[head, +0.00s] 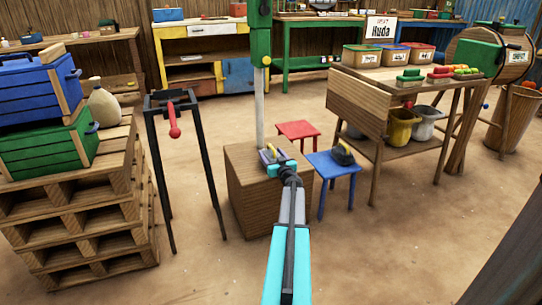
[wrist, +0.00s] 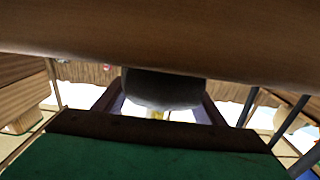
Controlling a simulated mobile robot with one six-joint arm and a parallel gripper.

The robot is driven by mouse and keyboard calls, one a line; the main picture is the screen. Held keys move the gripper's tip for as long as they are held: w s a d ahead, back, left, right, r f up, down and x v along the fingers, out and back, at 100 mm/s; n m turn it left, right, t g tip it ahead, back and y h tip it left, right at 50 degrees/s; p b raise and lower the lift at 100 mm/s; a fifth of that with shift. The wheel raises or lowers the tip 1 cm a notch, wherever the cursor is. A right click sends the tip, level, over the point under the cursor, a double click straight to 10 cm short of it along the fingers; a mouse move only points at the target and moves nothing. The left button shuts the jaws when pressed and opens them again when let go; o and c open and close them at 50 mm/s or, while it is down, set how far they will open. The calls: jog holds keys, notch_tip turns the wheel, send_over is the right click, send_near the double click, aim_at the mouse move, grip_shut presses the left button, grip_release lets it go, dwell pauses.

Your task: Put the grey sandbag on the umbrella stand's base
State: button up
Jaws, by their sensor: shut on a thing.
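My gripper (head: 271,157) is over the top of a wooden block (head: 262,195), close to a pale upright pole (head: 260,110). In the wrist view a rounded dark grey thing (wrist: 163,88) sits between the jaws, with a bit of yellow below it; it looks like the grey sandbag. The jaws are shut on it. In the head view it is mostly hidden by my gripper. The pole rises at the block's back edge, and the block looks like the umbrella stand's base. I cannot tell whether the bag touches the block.
A blue stool (head: 334,166) to the right bears a dark thing with a yellow handle (head: 343,154). A red stool (head: 298,131) is behind. A black frame (head: 198,165) and stacked pallets (head: 85,215) stand left. A wooden stall table (head: 402,84) stands right.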

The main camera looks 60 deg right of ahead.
jog(key=o, duration=1.8)
jog(key=shift+o, duration=0.2)
jog(key=shift+s+a+r, duration=0.1)
jog(key=shift+s, duration=0.05)
jog(key=shift+s+a+p, duration=0.3)
jog(key=shift+s+a, duration=0.1)
jog(key=shift+s, duration=0.1)
jog(key=p+v, duration=0.3)
jog(key=v, duration=0.7)
jog(key=shift+s+p, duration=0.15)
jog(key=shift+p, duration=0.15)
jog(key=shift+s+a, duration=0.1)
jog(key=shift+s, duration=0.05)
